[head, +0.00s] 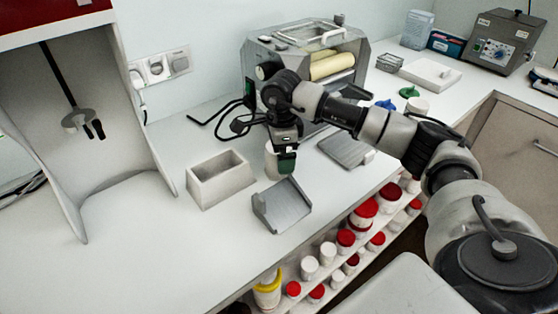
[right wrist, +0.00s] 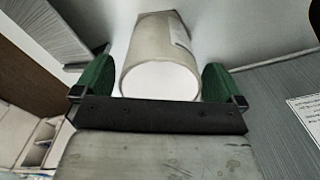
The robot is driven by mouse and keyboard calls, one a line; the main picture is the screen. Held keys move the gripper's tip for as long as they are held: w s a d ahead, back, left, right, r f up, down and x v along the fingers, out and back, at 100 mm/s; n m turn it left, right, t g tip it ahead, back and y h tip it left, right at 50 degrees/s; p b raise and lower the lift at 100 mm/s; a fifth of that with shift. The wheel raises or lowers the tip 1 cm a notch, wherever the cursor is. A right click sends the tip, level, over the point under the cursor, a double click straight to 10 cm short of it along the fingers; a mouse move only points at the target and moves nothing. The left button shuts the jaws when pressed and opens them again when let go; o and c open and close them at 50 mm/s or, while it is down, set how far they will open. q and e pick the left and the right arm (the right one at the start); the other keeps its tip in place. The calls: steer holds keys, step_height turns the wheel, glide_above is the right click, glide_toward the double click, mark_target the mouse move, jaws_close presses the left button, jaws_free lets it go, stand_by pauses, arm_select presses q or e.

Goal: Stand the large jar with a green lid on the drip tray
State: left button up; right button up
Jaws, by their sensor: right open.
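A pale jar (head: 271,158) stands on the counter, partly hidden behind my right gripper (head: 285,160). In the right wrist view the same pale jar (right wrist: 158,45) has a bright white round near end and a label on its side; I see no green lid on it. My right gripper (right wrist: 158,85) is open, its green fingers on either side of the jar with small gaps showing. A flat grey metal plate (head: 343,150), possibly the drip tray, lies in front of the roller mill (head: 325,70). My left gripper is not in view.
An angled grey metal tray (head: 282,208) and an open pale box (head: 220,180) lie close to the gripper. A green piece (head: 408,91) and a blue piece (head: 386,105) are farther back. Several red-lidded jars (head: 346,238) fill the shelf below. The counter's left front is clear.

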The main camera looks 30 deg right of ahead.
steer(key=shift+f, duration=0.2)
steer(key=c, duration=1)
steer(key=shift+r, duration=0.1)
steer(key=shift+r, duration=0.1)
